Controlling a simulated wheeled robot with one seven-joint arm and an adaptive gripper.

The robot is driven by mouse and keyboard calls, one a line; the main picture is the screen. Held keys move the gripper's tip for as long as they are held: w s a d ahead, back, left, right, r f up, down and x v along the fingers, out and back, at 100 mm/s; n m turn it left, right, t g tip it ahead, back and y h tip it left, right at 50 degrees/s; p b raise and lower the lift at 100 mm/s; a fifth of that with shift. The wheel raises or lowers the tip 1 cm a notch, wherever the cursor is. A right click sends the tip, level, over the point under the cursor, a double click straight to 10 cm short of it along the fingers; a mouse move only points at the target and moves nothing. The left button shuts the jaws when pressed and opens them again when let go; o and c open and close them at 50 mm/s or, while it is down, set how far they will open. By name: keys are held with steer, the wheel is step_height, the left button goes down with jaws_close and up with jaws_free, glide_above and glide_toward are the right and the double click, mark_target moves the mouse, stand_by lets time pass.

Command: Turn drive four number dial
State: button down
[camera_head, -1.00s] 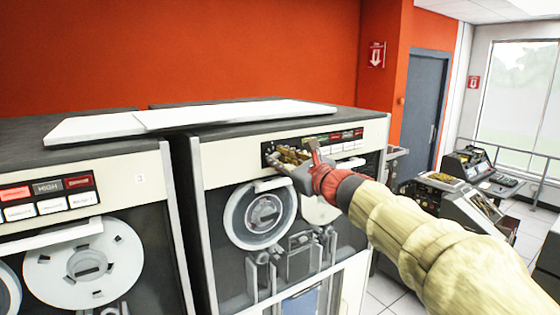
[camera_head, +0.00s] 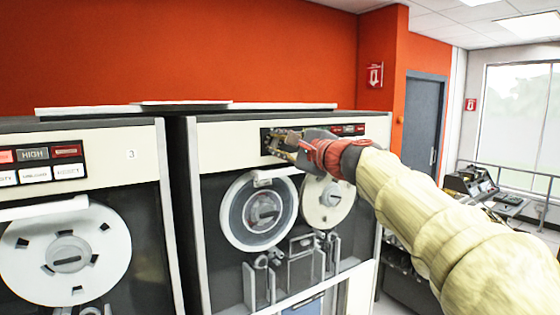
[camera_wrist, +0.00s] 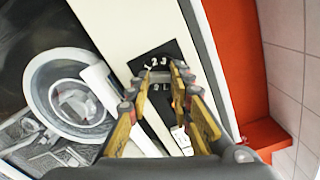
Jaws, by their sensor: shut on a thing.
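The tape drive cabinet (camera_head: 225,148) to the right of the one marked 3 has a black control panel along its top front. My gripper (camera_head: 275,142) reaches the left end of that panel from the right. In the wrist view my gripper (camera_wrist: 160,82) has its yellow-sided fingers at a black number plate (camera_wrist: 153,57) with white digits, of which 1, 2 and 3 are readable. The fingers are shut on the number dial, which is mostly hidden between the fingertips. Its exact setting cannot be told.
The drive marked 3 (camera_head: 130,140) stands at the left, with lit buttons and a tape reel. Tape reels (camera_head: 258,212) sit just below my gripper. A console (camera_head: 470,182) and a railing are at the right. An orange wall is behind the drives.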

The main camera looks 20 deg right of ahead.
steer(key=n+b, duration=0.5)
steer(key=shift+f+n+b, duration=0.35)
steer(key=shift+n+b, duration=0.05)
steer(key=n+b, duration=0.5)
steer(key=shift+r+n, duration=0.1)
steer(key=shift+n, duration=0.3)
steer(key=c, duration=1.6)
jaws_free()
steer(key=shift+r, duration=0.1)
steer(key=shift+c, duration=0.2)
steer(key=shift+o, duration=0.3)
steer(key=shift+r, duration=0.1)
steer(key=shift+s, duration=0.2)
steer(key=v, duration=1.1)
steer(key=shift+s, duration=0.3)
steer(key=shift+d, duration=0.15)
